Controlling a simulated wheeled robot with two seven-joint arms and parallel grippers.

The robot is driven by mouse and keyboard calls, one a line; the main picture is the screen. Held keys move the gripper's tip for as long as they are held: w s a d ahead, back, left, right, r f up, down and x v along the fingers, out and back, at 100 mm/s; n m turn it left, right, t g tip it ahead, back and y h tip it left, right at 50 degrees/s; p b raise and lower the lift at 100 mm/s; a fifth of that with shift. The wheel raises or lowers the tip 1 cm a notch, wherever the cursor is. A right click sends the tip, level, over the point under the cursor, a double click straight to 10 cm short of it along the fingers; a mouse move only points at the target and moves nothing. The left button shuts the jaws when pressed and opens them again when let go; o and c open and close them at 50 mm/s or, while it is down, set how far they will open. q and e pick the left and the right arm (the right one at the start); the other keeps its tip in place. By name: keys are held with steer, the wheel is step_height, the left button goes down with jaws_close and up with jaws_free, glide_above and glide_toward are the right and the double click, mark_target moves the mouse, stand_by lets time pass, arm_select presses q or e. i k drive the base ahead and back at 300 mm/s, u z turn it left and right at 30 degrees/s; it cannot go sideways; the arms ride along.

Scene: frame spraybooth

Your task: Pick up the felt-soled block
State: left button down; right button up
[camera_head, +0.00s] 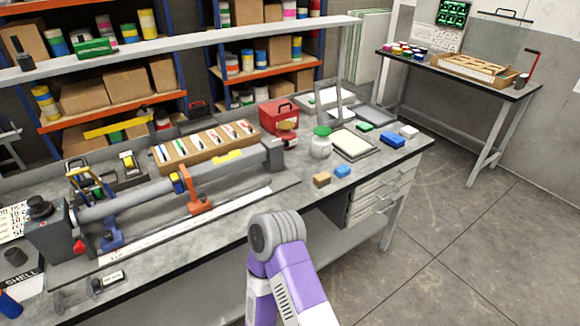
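Several small blocks lie on the grey workbench (235,228). A tan block (321,180) sits near its front edge, with a blue block (342,171) close to its right. Farther back are a green block (363,127), a second blue block (392,139) and a white block (408,131). Their undersides are hidden, so I cannot tell for sure which one has a felt sole. A purple and grey link of my own arm rises at the bottom middle, in front of the bench. Neither gripper is in view.
A lathe-like machine (130,205) fills the bench's left and middle. Bench top around the tan block is mostly clear. Open floor (440,225) lies to the right.

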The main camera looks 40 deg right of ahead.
mark_target(321, 180)
steer(key=z, duration=1.75)
